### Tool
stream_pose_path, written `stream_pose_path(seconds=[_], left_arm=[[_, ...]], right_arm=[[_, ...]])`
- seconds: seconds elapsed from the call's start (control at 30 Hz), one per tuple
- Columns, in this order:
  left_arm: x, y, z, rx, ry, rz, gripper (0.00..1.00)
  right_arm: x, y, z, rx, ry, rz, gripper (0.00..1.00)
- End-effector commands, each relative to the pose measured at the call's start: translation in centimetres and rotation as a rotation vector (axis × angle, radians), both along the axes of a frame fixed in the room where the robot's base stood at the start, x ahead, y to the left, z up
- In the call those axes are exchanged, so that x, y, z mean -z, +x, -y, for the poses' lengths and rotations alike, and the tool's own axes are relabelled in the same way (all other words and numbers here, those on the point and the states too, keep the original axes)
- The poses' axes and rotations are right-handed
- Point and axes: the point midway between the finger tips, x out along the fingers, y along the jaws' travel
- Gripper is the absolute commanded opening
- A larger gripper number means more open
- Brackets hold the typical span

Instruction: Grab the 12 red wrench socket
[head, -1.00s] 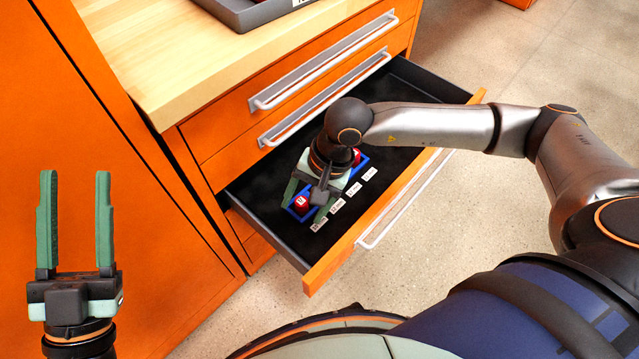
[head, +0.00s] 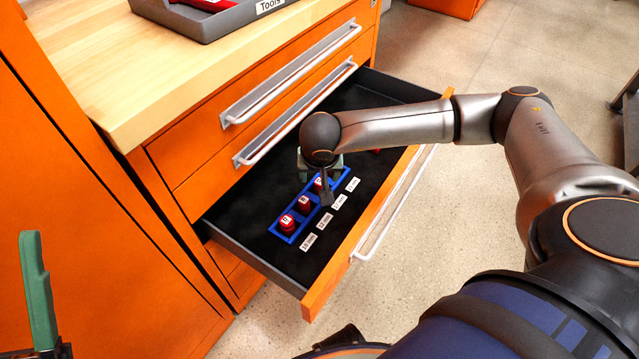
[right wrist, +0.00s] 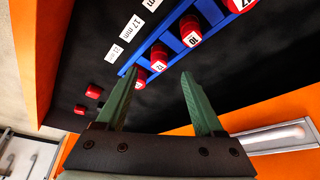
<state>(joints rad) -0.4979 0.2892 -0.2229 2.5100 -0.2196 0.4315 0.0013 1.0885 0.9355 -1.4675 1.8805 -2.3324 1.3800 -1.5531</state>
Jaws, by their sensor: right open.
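A blue rack (head: 276,233) in the open drawer holds a row of red sockets (head: 287,223). In the right wrist view the rack (right wrist: 172,40) shows several red sockets (right wrist: 190,32). The smaller sockets (right wrist: 158,57) and (right wrist: 140,78) sit near my fingertips; their marks are too small to read surely, so I cannot tell which is the 12. My right gripper (head: 320,172) is open and empty above the rack's far end; its fingers (right wrist: 160,74) point toward the smaller sockets. My left gripper (head: 38,290) is at the lower left edge, one finger visible.
White size labels (head: 324,220) lie beside the rack. Two loose red pieces (right wrist: 93,91) lie on the drawer floor beyond the rack. The drawer front (head: 330,283) and orange cabinet border the space. A grey Tools tray (head: 215,18) stands on the wooden top.

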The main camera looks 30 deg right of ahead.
Motion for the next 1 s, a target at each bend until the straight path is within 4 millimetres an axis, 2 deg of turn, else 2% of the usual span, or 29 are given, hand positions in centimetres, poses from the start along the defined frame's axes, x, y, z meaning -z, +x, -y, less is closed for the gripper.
stream_pose_path(seconds=[0.3, 0.63, 1.0], left_arm=[[2.0, 0.1, 0.1, 0.019, -0.018, -0.015, 0.5], [2.1, 0.1, 0.2, 0.026, -0.021, -0.021, 0.5], [2.1, 0.1, 0.2, 0.026, -0.018, -0.021, 0.5]], right_arm=[[4.2, 1.3, 1.1, 0.001, 0.0, -0.001, 0.69], [4.7, 1.6, 1.2, 0.001, 0.002, 0.0, 0.69], [4.7, 1.6, 1.2, 0.001, 0.001, -0.001, 0.28]])
